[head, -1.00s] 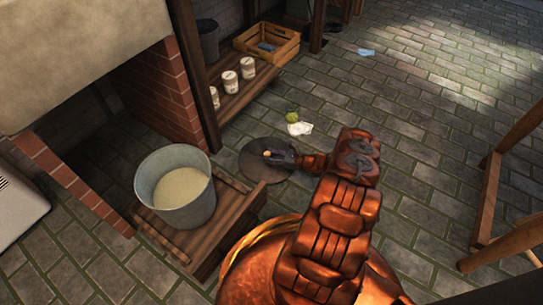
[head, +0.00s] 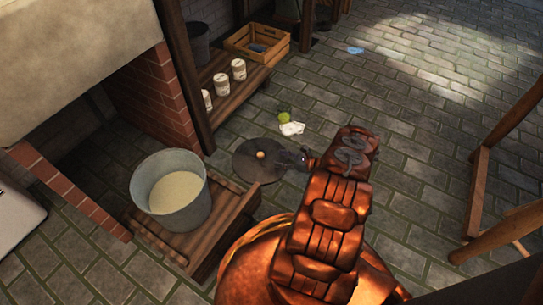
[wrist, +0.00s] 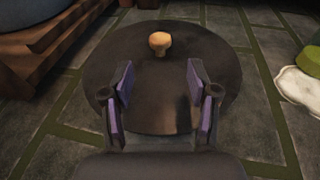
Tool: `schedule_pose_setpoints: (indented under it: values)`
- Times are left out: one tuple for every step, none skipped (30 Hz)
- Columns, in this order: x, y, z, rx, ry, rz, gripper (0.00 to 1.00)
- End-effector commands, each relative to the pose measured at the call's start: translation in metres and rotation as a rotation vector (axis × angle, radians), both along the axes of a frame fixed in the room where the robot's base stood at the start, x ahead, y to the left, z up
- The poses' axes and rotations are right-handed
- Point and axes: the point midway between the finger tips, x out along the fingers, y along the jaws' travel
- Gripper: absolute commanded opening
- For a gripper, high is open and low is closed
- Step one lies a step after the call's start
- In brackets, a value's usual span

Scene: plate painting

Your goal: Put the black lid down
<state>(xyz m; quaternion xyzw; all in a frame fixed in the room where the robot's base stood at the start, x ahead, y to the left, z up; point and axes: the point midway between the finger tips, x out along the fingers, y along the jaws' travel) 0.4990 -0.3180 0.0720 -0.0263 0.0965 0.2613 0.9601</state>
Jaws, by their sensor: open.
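The black lid (head: 250,168) is a dark round disc with a small tan knob (head: 260,155). It lies flat on the stone floor beside the wooden platform. In the wrist view the lid (wrist: 110,60) fills the middle, with its knob (wrist: 160,42) beyond my fingertips. My gripper (wrist: 158,80) is open, its purple-padded fingers apart with nothing between them. In the head view my gripper (head: 290,158) is at the lid's right edge, clear of the knob.
A metal bucket (head: 172,205) of pale contents stands on a wooden platform (head: 225,220) left of the lid. A green round thing (head: 284,117) and a white crumpled thing (head: 291,128) lie behind it. White canisters (head: 221,84) stand on a low shelf.

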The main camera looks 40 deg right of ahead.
Motion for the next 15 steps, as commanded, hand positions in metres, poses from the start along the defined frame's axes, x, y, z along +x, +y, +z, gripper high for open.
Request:
schedule_pose_setpoints:
  values:
    - [-0.007,-0.005,0.002,-0.001,0.002,-0.002,0.59]
    - [-0.011,-0.007,0.003,-0.001,0.002,-0.003,0.59]
    - [-0.016,-0.009,0.004,-0.001,0.001,-0.001,0.59]
    - [-0.019,-0.011,0.005,0.000,0.000,0.000,0.59]
    - [-0.021,-0.013,0.006,0.000,-0.001,-0.001,0.59]
    - [-0.025,-0.015,0.006,0.000,-0.001,-0.001,0.59]
    - [-0.027,-0.016,0.007,0.001,-0.002,-0.001,0.59]
    - [-0.029,-0.017,0.007,0.001,-0.002,0.000,0.59]
    - [-0.031,-0.018,0.008,0.001,-0.001,0.001,0.59]
    - [-0.031,-0.018,0.008,0.001,-0.001,0.002,0.59]
    - [-0.031,-0.018,0.010,0.000,-0.001,0.004,0.59]
    - [-0.030,-0.018,0.012,-0.004,-0.003,0.011,0.59]
    - [-0.028,-0.017,0.015,-0.007,-0.005,0.019,0.59]
    - [-0.025,-0.015,0.019,-0.011,-0.006,0.029,0.59]
    - [-0.021,-0.012,0.025,-0.017,-0.008,0.048,0.59]
